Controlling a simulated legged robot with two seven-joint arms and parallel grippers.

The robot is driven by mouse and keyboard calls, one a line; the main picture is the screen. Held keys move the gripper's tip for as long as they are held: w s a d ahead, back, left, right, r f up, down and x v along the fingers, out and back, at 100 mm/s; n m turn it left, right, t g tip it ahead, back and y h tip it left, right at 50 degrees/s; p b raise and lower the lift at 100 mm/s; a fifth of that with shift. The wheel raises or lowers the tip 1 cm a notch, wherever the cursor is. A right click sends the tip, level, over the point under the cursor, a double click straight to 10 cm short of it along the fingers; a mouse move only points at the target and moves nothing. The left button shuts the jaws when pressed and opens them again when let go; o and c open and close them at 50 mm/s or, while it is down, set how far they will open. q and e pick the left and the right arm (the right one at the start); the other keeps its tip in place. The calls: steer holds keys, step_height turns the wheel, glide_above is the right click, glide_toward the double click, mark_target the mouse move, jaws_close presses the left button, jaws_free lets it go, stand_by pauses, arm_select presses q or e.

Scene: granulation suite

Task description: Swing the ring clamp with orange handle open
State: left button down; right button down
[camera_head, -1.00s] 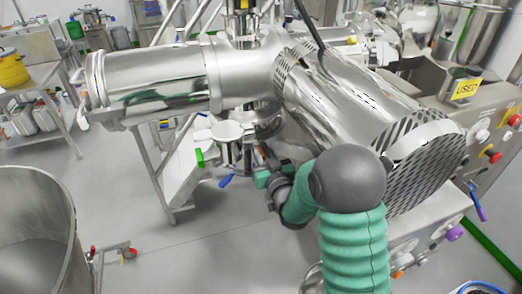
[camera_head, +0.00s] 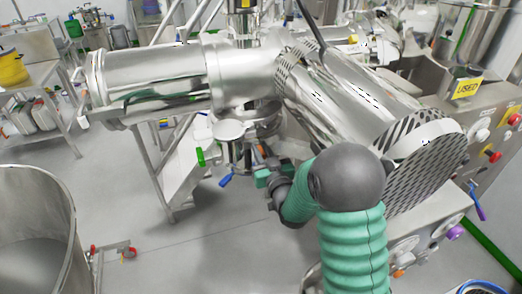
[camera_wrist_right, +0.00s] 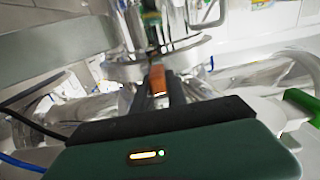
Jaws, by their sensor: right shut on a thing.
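The orange handle (camera_wrist_right: 158,80) is between the fingers of my right gripper (camera_wrist_right: 164,94) in the right wrist view. The gripper is shut on it. A metal ring (camera_wrist_right: 135,72) lies just beyond the handle; its hinge and opening cannot be made out. In the head view, my right gripper (camera_head: 262,165) is below the steel pipe junction, and only a sliver of orange shows there. My own arm and wrist hide part of this area. My left gripper is not in view.
A green handle (camera_head: 200,157) and a blue handle (camera_head: 225,181) are left of the gripper. A large steel pipe (camera_head: 150,85) lies above. A perforated drum end (camera_head: 428,175) is right of my arm.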

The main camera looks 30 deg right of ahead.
mark_target(246, 143)
steer(key=shift+w+a+f, duration=0.1)
steer(key=shift+a, duration=0.05)
stand_by(0.3)
steer(key=a+h+b, duration=0.1)
steer(key=w+a+m+b, duration=0.1)
steer(key=a, duration=0.1)
steer(key=shift+w+a+h, duration=0.1)
steer(key=shift+a+h, duration=0.15)
steer(key=shift+h, duration=0.15)
steer(key=shift+w+a+g, duration=0.1)
steer(key=shift+a+g, duration=0.15)
steer(key=shift+g, duration=0.05)
steer(key=c, duration=1.6)
jaws_free()
steer(key=shift+d, duration=0.1)
steer(key=shift+o, duration=1.4)
steer(key=shift+w+d, duration=0.1)
steer(key=shift+w, duration=0.05)
